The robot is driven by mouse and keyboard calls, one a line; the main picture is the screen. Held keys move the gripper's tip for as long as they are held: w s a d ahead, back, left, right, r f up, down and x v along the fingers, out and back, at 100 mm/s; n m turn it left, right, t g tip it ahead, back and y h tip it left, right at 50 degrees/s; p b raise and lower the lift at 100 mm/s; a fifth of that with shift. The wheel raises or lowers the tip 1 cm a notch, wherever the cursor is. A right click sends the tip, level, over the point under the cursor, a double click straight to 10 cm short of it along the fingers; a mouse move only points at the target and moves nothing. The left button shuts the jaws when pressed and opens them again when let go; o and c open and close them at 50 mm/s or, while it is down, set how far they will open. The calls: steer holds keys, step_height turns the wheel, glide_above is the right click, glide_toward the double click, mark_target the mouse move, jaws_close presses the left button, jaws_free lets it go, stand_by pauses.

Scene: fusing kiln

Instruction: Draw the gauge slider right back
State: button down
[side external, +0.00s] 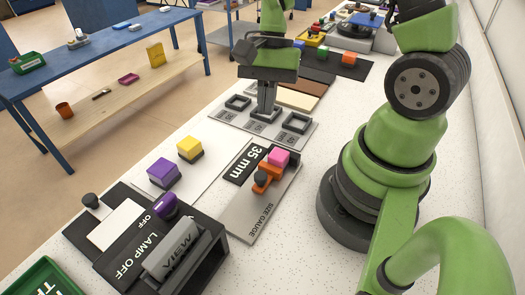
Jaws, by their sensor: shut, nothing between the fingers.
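The size gauge (262,208) is a grey plate with a black strip reading "35 mm", lying on the white worktop. Its orange slider (266,178) stands on the plate, close against a pink block (279,157). I cannot tell whether the slider touches the block. My gripper (265,114) points down beyond the gauge, over a grey plate with square frames. It is shut and empty, well apart from the slider.
The grey frame plate (236,121) lies behind the gauge. A yellow block (190,149) and a purple block (164,172) stand to its left. The VIEW lamp box (178,250) is in front. A green tray (45,280) sits at lower left.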

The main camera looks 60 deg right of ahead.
mark_target(262, 166)
steer(key=x, duration=1)
stand_by(0.3)
steer(key=shift+a, duration=2.35)
steer(key=shift+r, duration=0.1)
